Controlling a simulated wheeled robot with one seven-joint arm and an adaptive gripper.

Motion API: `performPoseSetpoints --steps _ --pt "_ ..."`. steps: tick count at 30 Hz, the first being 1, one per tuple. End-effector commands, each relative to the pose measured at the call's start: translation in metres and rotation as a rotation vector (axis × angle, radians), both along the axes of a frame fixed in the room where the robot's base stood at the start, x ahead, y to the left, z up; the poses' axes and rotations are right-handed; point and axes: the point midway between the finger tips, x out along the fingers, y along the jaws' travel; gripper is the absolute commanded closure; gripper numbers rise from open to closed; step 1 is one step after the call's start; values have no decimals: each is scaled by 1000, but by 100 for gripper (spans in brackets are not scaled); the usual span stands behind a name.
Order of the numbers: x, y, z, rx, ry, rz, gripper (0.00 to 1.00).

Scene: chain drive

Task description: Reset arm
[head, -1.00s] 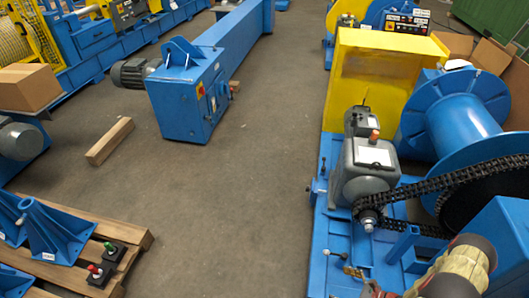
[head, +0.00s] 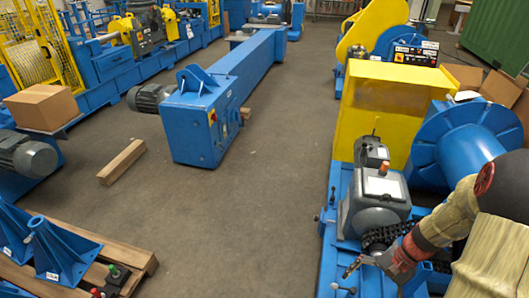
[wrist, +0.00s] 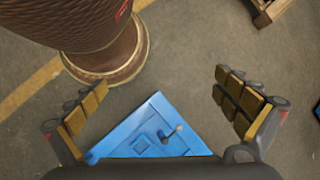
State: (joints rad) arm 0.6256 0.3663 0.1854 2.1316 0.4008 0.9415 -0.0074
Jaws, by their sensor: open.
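My arm reaches in from the right edge of the head view, in a tan cover. My gripper (head: 352,268) is at its end, low over the blue machine bed in front of the grey gearbox (head: 375,210). In the wrist view my gripper (wrist: 160,82) shows its two yellow-padded fingers spread wide, with nothing held between them. Bare floor and a blue plate with a small lever (wrist: 150,130) lie beyond the fingers. The arm hides part of the black chain (head: 385,236) and the machine's front right.
A blue drum (head: 455,150) and yellow guard (head: 395,110) stand by the gearbox. A pallet (head: 130,258) with blue brackets is at lower left. A timber (head: 122,162) lies on the open middle floor. The wrist view shows a brown ribbed drum (wrist: 95,35).

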Motion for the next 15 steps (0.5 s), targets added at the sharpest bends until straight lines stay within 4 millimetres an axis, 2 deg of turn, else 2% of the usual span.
performPoseSetpoints --steps 1,3,15 --pt "-2 4 18 -39 -26 53 0" --pt "-6 8 38 -90 -56 122 0" --pt "-31 35 144 -368 -266 471 0"
